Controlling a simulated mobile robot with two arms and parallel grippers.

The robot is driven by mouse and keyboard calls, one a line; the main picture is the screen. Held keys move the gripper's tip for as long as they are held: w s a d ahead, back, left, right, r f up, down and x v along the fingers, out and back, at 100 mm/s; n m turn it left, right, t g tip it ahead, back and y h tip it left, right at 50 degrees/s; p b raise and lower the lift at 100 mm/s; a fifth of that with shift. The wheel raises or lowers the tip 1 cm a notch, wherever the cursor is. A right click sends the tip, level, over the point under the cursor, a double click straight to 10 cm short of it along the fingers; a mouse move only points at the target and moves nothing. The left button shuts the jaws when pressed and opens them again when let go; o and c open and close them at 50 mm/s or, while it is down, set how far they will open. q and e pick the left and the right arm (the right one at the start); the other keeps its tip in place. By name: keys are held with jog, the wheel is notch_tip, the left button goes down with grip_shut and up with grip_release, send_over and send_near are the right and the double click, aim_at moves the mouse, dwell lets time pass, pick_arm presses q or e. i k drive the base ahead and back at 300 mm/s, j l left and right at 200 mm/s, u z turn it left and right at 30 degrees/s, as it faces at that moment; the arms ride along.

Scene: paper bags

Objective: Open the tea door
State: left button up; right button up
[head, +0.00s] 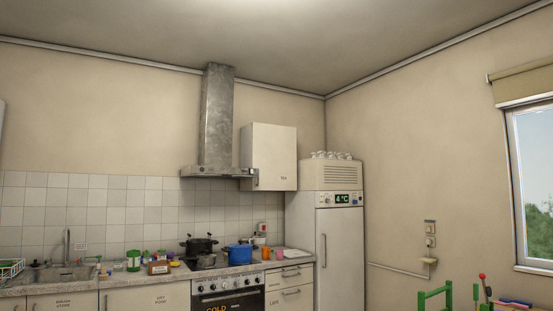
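The tea door (275,150) is the white front of a wall cupboard, marked with small lettering that looks like "TEA" low on its right part. It hangs between the range hood and the tall fridge and looks shut. A dark upright handle (256,178) is at the door's lower left edge. Neither of my grippers shows in the head view.
A metal range hood (216,130) stands close left of the cupboard. The tall white fridge (338,250) with glasses on top stands to its right. Below, the counter (230,267) carries a black pot (199,246), a blue pot (238,253) and cups.

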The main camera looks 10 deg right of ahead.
aim_at(274, 154)
jog(key=i+l+z, duration=0.25)
jog(key=i, duration=0.2)
jog(key=i+z, duration=0.25)
jog(key=i, duration=0.25)
jog(key=i+l+z, duration=0.1)
jog(key=i+z, duration=0.15)
jog(key=i, duration=2.6)
